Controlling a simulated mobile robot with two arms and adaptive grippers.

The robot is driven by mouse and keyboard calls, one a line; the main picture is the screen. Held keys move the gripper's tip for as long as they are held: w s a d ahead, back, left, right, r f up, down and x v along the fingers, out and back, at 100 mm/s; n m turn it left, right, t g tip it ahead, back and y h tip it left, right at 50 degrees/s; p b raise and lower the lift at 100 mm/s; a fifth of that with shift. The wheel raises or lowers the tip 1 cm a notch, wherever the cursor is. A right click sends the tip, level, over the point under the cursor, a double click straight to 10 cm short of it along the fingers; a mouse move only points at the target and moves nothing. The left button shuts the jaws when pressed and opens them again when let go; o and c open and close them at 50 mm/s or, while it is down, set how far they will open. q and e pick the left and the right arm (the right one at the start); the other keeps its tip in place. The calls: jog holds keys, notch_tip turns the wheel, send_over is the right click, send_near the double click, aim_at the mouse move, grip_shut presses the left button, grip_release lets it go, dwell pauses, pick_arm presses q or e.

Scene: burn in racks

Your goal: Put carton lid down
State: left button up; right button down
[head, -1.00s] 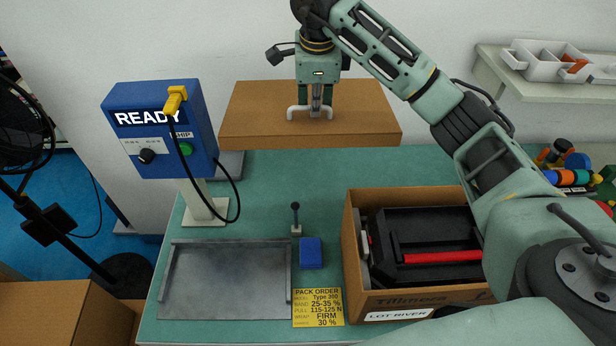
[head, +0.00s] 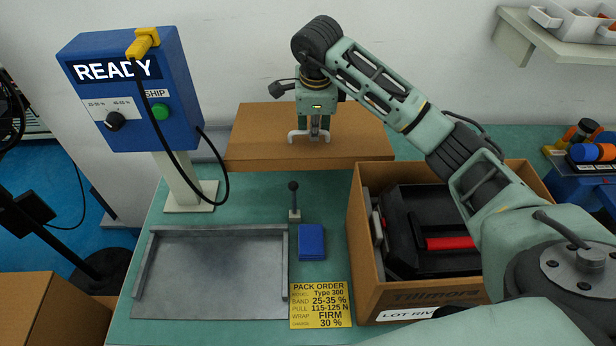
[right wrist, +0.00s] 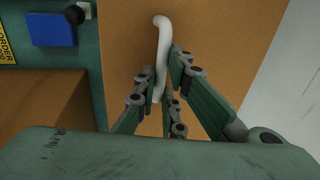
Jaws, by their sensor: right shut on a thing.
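The carton lid (head: 260,135) is a flat brown panel with a pale handle on top, at the back of the green bench in the head view. My right gripper (head: 315,136) is above it, shut on the handle. In the right wrist view the fingers (right wrist: 165,95) close around the white handle (right wrist: 160,45) on the brown lid (right wrist: 118,60). The lid looks level; whether it touches the bench is hard to tell. The open carton (head: 357,240) stands at the right with a black case (head: 430,215) with a red handle inside. My left gripper is not in view.
A blue READY box (head: 130,90) with a yellow plug stands on a post at left. A grey metal tray (head: 215,275), a small lever (head: 294,205), a blue block (head: 311,241) and a yellow order card (head: 320,305) lie in front of the lid. A shelf (head: 565,50) is at the upper right.

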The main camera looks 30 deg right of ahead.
aim_at(315, 151)
jog(key=x, duration=0.3)
jog(key=shift+s+a+f+b, duration=0.1)
jog(key=shift+s+b, duration=0.2)
jog(key=shift+b, duration=0.1)
jog(key=shift+f+b, duration=0.2)
jog(key=shift+b, duration=0.35)
jog(key=shift+s+t+h+b, duration=0.1)
jog(key=shift+t+h+b, duration=0.2)
jog(key=shift+t+b, duration=0.25)
jog(key=shift+a+f+p, duration=0.1)
jog(key=shift+f+p, duration=0.8)
jog(key=shift+f, duration=3.9)
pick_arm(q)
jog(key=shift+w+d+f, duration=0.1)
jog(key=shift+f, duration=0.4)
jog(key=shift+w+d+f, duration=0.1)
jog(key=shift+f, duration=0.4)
pick_arm(e)
jog(key=c, duration=1.8)
grip_release()
jog(key=shift+c, duration=0.2)
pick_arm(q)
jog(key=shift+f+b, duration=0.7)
pick_arm(e)
jog(key=v, duration=1.2)
jog(key=shift+s, duration=0.1)
